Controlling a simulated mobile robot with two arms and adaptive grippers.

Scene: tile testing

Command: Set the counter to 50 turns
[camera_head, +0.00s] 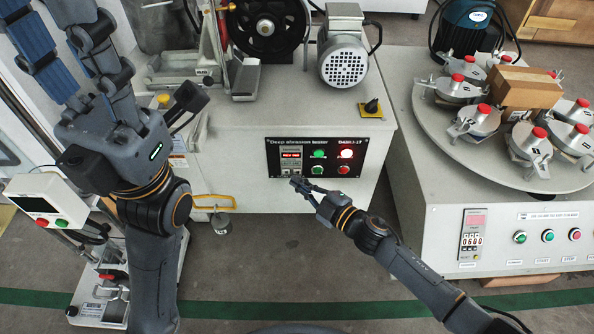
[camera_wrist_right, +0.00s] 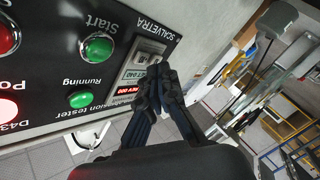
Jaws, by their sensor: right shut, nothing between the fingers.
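The counter (camera_head: 290,158) is a small grey module at the left of the black "Deep abrasion tester" panel (camera_head: 322,180). In the right wrist view, the counter (camera_wrist_right: 138,73) has a red display reading "REV 000" and a pale one that seems to read "SET 040". My right gripper (camera_head: 297,181) is shut and empty just below the counter, its tips close to the module's lower part. In the wrist view its fingers (camera_wrist_right: 160,78) cover part of the counter; contact cannot be told. My left gripper (camera_head: 45,14) is open and empty, raised at upper left.
Green Start (camera_head: 318,169) and Running buttons and red ones sit right of the counter. A yellow-based switch (camera_head: 371,107) and a motor (camera_head: 343,62) are above.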

